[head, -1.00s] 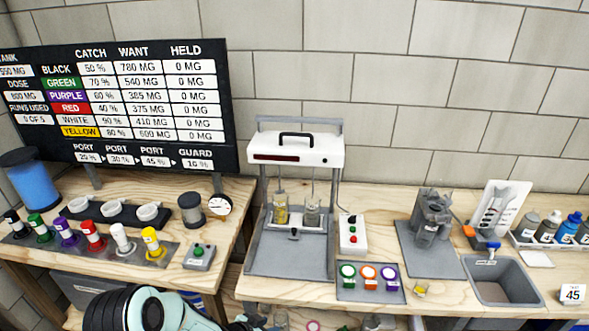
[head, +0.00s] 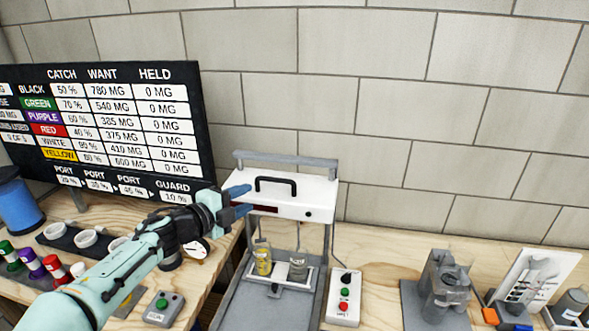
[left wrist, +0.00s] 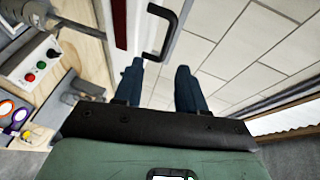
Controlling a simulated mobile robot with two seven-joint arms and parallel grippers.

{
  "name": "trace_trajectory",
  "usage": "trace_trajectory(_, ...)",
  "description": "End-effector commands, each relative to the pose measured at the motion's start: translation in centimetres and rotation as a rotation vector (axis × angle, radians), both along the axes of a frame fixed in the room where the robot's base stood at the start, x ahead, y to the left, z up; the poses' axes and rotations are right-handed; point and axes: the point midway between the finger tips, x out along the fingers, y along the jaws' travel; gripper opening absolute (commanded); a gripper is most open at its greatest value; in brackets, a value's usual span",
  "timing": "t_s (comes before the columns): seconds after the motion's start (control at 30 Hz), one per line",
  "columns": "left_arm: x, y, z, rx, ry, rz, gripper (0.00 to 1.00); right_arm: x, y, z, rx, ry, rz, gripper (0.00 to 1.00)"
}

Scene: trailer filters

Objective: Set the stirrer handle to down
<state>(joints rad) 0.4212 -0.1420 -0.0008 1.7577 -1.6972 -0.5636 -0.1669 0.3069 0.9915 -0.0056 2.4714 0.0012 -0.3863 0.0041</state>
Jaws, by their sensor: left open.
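The stirrer (head: 309,200) is a white head box on a grey frame, with a black loop handle (head: 277,180) on its top front. The head box sits high above two small jars, one yellowish (head: 263,259) and one greyish (head: 298,266). My left gripper (head: 240,202) has blue fingers and is at the left end of the head box, just left of the handle. In the left wrist view the fingers (left wrist: 160,85) are apart and empty, with the black handle (left wrist: 163,30) just beyond them. My right gripper is not in view.
A white control box (head: 343,297) with red and green buttons stands right of the stirrer. A black board (head: 110,125) is behind my left arm. Coloured bottles (head: 50,267) stand at the left. A grey stand (head: 440,285) is at the right.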

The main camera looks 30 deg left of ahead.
Motion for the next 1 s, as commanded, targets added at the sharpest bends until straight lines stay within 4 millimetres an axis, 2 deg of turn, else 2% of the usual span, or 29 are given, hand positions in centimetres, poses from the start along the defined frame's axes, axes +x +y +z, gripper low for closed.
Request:
trace_trajectory(0.1, -0.3, 0.2, 1.1, 0.044, -0.015, -0.002, 0.40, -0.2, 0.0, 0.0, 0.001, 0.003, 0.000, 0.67)
trace_trajectory(0.23, 0.9, 0.0, 0.8, 0.045, -0.014, -0.003, 0.40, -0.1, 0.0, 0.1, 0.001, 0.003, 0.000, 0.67)
trace_trajectory(0.7, 10.0, -1.5, -0.9, 0.041, -0.015, -0.004, 0.40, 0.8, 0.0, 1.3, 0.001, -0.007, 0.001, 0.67)
trace_trajectory(0.83, 11.5, -1.8, -1.1, 0.041, -0.016, -0.003, 0.40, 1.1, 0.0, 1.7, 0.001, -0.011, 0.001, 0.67)
trace_trajectory(1.0, 12.4, -1.9, -1.3, 0.042, -0.016, -0.003, 0.40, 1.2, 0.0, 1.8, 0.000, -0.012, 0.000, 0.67)
